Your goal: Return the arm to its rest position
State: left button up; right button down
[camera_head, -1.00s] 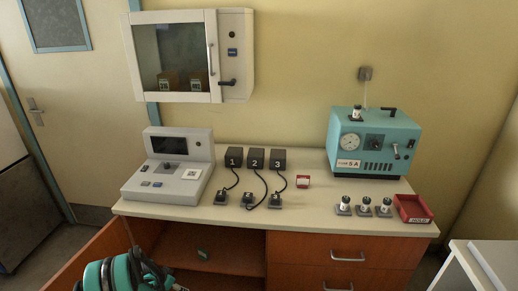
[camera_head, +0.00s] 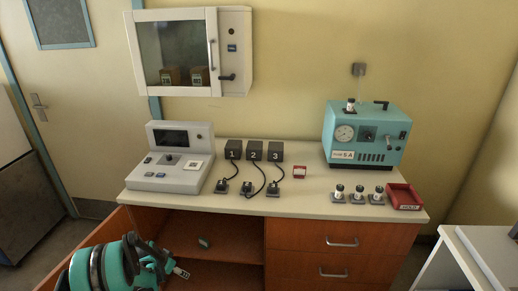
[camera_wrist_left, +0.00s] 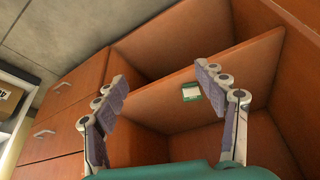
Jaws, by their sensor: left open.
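My left gripper (camera_head: 168,262) is at the lower left of the head view, at the end of my teal arm, in front of the open lower cabinet. In the left wrist view its two fingers (camera_wrist_left: 163,90) are spread wide with nothing between them, facing the cabinet shelf (camera_wrist_left: 160,88). Part of the gripper is hidden behind its own arm links in the head view. My right gripper is in neither view.
A small green item (camera_head: 204,242) lies on the cabinet shelf. The open cabinet door (camera_head: 92,243) is beside my arm. The bench (camera_head: 310,205) above carries a grey device (camera_head: 180,178), three black boxes, a teal machine (camera_head: 365,138) and a red tray (camera_head: 403,196).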

pick_arm(q)
jog(key=s+d+r+n, duration=0.1)
jog(key=s+d+r, duration=0.25)
jog(key=r, duration=0.45)
jog(key=s+d+r+n+t+y, duration=0.1)
jog(key=s+d+r, duration=0.25)
jog(key=r, duration=0.55)
jog(key=s+d+r, duration=0.3)
jog(key=s+r, duration=0.1)
jog(key=r, duration=0.4)
jog(key=s+d+r+n+t, duration=0.1)
jog(key=s+d+r, duration=0.1)
jog(key=s, duration=0.7)
jog(key=s+d+r+n+t, duration=0.1)
jog(key=s+d+r, duration=0.1)
jog(key=s, duration=0.8)
jog(key=shift+d+r+n+y, duration=0.3)
jog(key=shift+d+n+y, duration=0.1)
jog(key=shift+d, duration=0.5)
